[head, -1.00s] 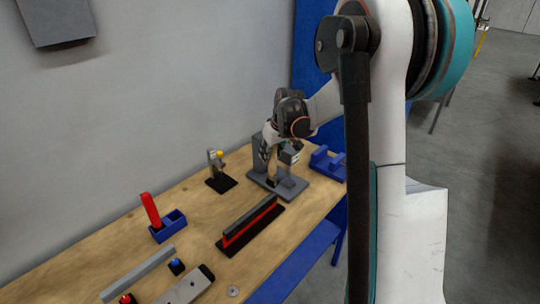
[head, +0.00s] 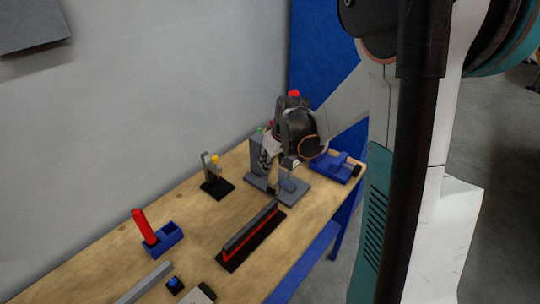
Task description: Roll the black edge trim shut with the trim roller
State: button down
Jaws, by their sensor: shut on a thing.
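The black edge trim (head: 250,224) runs along the top of a red strip (head: 238,250), which stands on a black base at the middle of the bench. It appears upright and straight; whether it is open or shut along its length is too small to tell. My gripper (head: 270,166) is beyond the trim's far end, pointing down at a grey stand. It is shut on a tan, handle-like piece (head: 273,180), which may be the trim roller. Its lower end is hard to make out against the stand, and I cannot tell whether it touches.
The grey stand (head: 294,192) is under my gripper, with a blue fixture (head: 338,167) to its right. A small holder (head: 215,184) stands near the wall. A blue box (head: 164,239) with a red handle (head: 143,226) is at left. Bare wood surrounds the trim.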

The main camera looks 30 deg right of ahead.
aim_at(270, 172)
dwell(0.3)
jog(key=shift+f+b, duration=2.35)
jog(key=shift+f, duration=0.15)
jog(key=shift+a, duration=0.1)
jog(key=shift+s+a, duration=0.25)
jog(key=shift+a, duration=0.4)
jog(key=shift+s+a, duration=0.25)
jog(key=shift+a, duration=0.5)
jog(key=shift+s+a, duration=0.25)
jog(key=shift+a, duration=0.35)
jog(key=shift+s+a, duration=0.2)
jog(key=shift+a, duration=0.45)
